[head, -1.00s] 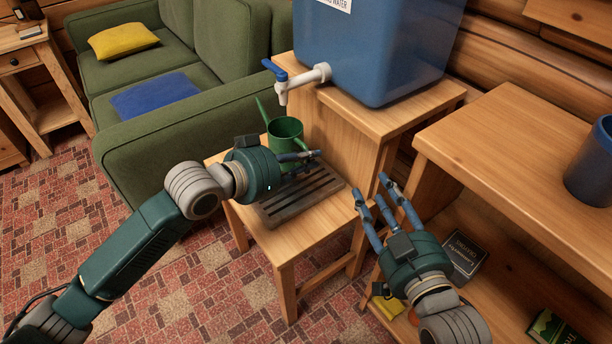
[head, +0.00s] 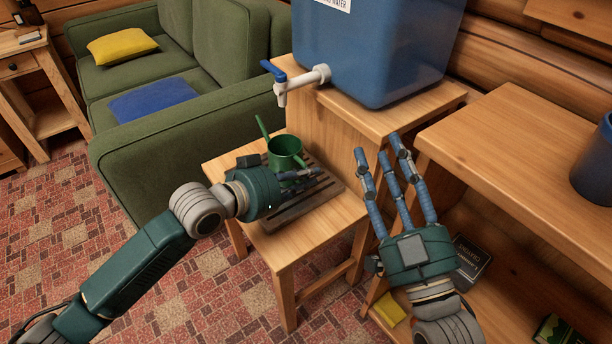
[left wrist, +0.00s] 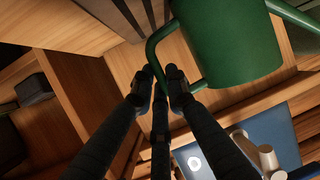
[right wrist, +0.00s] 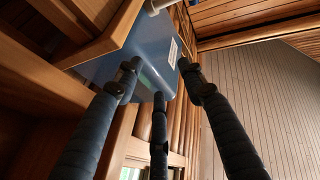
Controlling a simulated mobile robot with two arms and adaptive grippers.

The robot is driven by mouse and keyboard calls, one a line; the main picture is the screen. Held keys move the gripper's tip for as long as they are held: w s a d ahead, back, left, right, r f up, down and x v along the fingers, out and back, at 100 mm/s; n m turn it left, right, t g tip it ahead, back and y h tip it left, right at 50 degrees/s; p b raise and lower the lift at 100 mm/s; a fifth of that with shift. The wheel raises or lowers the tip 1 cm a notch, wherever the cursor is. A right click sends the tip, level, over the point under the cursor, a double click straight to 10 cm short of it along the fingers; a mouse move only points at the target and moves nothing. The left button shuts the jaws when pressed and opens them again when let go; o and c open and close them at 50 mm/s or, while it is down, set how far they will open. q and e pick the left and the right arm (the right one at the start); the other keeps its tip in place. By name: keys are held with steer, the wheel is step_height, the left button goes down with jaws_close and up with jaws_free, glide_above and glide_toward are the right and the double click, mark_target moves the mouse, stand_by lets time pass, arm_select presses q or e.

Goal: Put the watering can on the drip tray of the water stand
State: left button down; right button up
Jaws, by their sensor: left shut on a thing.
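The green watering can (head: 285,153) is upright over the far part of the dark slatted drip tray (head: 275,217), below the tap; I cannot tell whether its base touches the slats. The tray lies on the low wooden step of the water stand (head: 340,215). My left gripper (head: 308,178) is shut on the can's handle, in front of the can and over the tray. In the left wrist view the fingers (left wrist: 160,80) close on the green handle (left wrist: 152,50) beside the can body (left wrist: 230,40). My right gripper (head: 382,155) is open and empty, right of the stand.
The blue water tank (head: 375,50) sits on the upper step, its white tap (head: 300,83) with blue lever reaching out above the can. A green sofa (head: 150,165) stands left. A wooden shelf (head: 520,150) with a blue cup (head: 595,165) is at right.

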arm_select(q)
steer(key=c, duration=1.7)
jaws_free()
steer(key=shift+f, duration=0.15)
steer(key=shift+c, duration=0.2)
